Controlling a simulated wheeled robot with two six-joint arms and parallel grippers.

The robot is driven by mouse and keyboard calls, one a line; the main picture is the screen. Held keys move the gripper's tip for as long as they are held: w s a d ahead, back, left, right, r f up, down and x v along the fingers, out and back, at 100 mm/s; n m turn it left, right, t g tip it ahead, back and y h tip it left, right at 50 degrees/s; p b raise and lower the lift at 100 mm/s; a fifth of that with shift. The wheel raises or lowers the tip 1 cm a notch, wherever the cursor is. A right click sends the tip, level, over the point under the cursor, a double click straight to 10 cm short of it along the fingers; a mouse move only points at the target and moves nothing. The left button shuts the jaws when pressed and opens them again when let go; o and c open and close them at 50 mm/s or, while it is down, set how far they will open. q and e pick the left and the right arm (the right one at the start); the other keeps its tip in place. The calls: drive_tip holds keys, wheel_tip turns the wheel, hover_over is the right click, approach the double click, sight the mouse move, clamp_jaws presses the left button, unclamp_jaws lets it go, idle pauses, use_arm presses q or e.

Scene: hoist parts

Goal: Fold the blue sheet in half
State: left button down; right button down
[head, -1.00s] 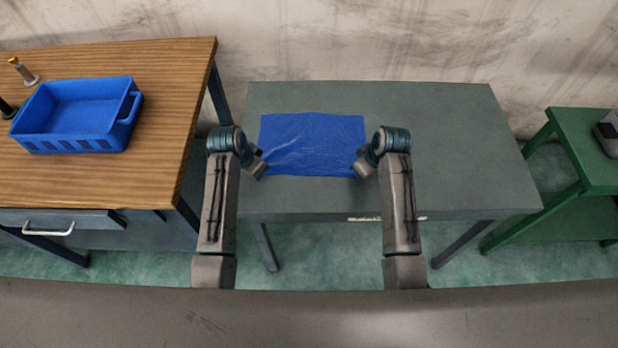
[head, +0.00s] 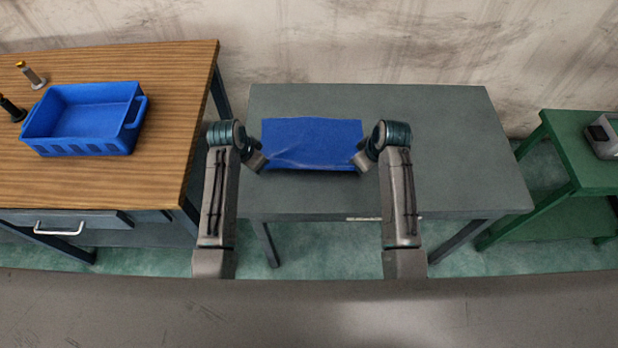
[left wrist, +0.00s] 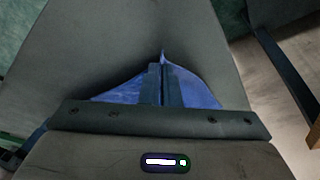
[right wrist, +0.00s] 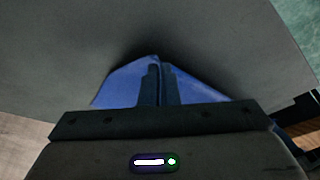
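The blue sheet (head: 312,140) lies on the grey table, its far part flat and its near edge bent up between my grippers. My left gripper (head: 264,164) is at the sheet's near left corner; in the left wrist view its fingers (left wrist: 162,70) are shut with blue sheet (left wrist: 122,92) pinched between them. My right gripper (head: 353,163) is at the near right corner; in the right wrist view its fingers (right wrist: 158,68) are shut on the sheet (right wrist: 120,85). The fingertips are too small to make out in the head view.
The grey table (head: 450,150) is bare around the sheet, with wide room on the right. A wooden table (head: 180,100) on the left holds a blue crate (head: 135,125) and two small upright parts. A green stand (head: 590,175) with a grey device is on the right.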

use_arm(q)
drive_tip(key=shift+c, duration=1.4)
unclamp_jaws()
use_arm(e)
drive_tip(key=shift+r, duration=0.1)
use_arm(q)
drive_tip(key=shift+g+y, duration=0.5)
drive_tip(key=shift+g, duration=0.1)
drive_tip(key=r+p, duration=0.5)
drive_tip(key=p, duration=0.2)
drive_tip(key=shift+s+a+r, duration=0.35)
drive_tip(key=shift+s+r, duration=0.05)
use_arm(e)
wheel_tip(320, 180, up, 7)
drive_tip(key=shift+f, duration=0.2)
